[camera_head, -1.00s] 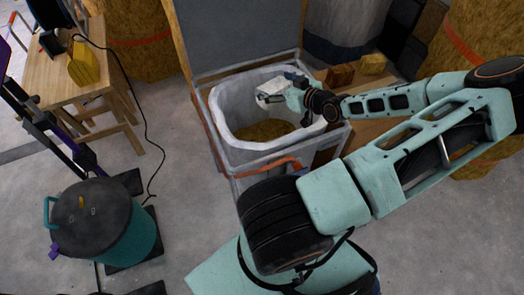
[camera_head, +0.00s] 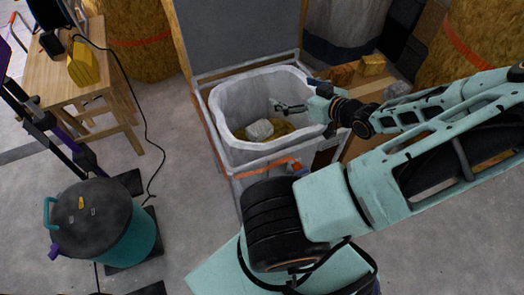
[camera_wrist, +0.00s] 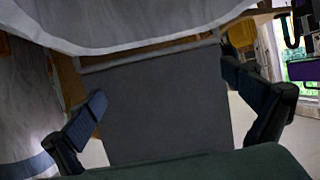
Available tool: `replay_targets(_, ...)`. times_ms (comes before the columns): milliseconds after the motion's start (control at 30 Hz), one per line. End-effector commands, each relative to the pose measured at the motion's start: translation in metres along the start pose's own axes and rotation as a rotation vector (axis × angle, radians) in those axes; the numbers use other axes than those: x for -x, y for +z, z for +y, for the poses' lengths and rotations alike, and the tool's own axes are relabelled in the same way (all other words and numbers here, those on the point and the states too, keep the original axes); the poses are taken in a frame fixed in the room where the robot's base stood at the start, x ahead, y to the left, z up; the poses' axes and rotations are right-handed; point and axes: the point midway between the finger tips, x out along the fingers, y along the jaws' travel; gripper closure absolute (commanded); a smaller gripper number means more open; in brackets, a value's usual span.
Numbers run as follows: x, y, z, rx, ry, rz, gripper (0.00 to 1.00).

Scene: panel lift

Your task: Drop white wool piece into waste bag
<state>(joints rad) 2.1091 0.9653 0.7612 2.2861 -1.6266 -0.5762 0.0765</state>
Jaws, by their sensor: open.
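The white wool piece (camera_head: 260,130) lies inside the waste bag (camera_head: 232,95), on the yellow-brown material at its bottom, in the head view. The bag is an open white liner in a framed bin. My gripper (camera_head: 289,106) is above the right part of the bag's opening, up and to the right of the wool piece and apart from it. In the wrist view my gripper (camera_wrist: 175,125) shows its two fingers wide apart with nothing between them. The wool piece does not show in the wrist view; the pale bag (camera_wrist: 130,22) crosses its top.
A grey panel (camera_head: 238,35) stands behind the bin. Wooden blocks (camera_head: 371,65) sit to its right. A teal drum with a dark lid (camera_head: 95,210) stands at the lower left, and a wooden table (camera_head: 60,75) at the upper left.

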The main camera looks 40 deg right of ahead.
Motion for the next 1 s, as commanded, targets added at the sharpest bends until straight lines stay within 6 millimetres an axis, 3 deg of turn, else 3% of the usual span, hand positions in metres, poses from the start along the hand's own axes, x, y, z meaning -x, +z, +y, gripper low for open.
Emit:
replay_targets(100,0.015,0.000,0.001,0.004,0.002,-0.003,0.00)
replay_targets(333,0.029,0.000,0.000,0.001,0.000,-0.001,0.00)
replay_targets(867,0.030,0.000,0.000,0.000,-0.001,-0.002,0.00)
replay_targets(1000,0.024,0.009,0.000,-0.011,-0.002,-0.058,0.00)
